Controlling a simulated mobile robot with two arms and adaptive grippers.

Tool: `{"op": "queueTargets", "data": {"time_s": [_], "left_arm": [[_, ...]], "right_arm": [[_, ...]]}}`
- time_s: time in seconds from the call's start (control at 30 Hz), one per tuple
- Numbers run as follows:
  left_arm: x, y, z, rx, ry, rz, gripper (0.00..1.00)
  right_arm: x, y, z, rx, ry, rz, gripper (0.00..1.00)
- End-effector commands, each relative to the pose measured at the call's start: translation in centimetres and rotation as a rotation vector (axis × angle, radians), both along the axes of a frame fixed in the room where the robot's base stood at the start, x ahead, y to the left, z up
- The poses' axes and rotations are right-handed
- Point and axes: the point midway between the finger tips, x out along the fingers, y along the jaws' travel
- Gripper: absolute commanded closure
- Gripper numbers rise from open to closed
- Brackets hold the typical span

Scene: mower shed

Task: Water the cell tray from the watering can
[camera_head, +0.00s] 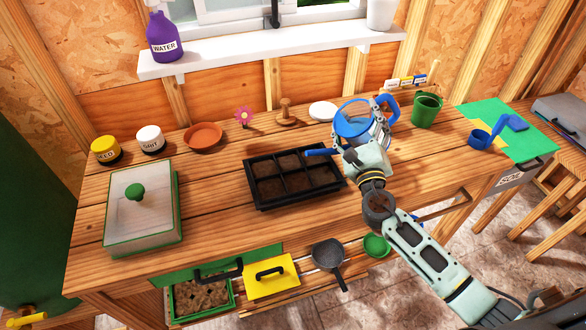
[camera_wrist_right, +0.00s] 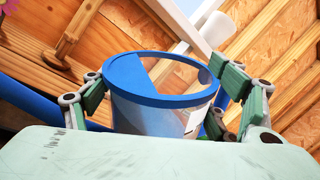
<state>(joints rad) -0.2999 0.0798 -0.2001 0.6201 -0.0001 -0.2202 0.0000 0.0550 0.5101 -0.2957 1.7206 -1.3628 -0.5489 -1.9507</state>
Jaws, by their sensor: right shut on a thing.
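The watering can (camera_head: 362,125) has a clear body, a blue rim and a blue handle. My right gripper (camera_head: 372,128) is shut on the can's body. In the right wrist view the can (camera_wrist_right: 160,88) sits between the two fingers (camera_wrist_right: 155,100). The can's blue spout points left, and its tip is over the right part of the black cell tray (camera_head: 262,203). The tray lies on the bench with dark soil in its several cells. I cannot tell whether water is coming out. My left gripper is not in view.
A green mug (camera_head: 426,111) stands just right of the can. A lidded box with a green knob (camera_head: 140,220) is left of the tray. A terracotta saucer (camera_head: 203,136), a pink flower (camera_head: 243,116) and a wooden dibber (camera_head: 286,114) stand behind the tray. Below, a drawer with a yellow-lidded box (camera_head: 272,287) is open.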

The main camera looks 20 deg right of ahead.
Motion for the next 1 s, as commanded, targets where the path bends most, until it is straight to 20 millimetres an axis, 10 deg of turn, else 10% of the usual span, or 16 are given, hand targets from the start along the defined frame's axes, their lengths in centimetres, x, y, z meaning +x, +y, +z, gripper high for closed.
{"op": "queueTargets", "data": {"time_s": [1.0], "left_arm": [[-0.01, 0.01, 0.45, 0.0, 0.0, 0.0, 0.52]], "right_arm": [[-0.01, 0.82, 1.29, -0.073, -0.011, -0.001, 0.75]]}}
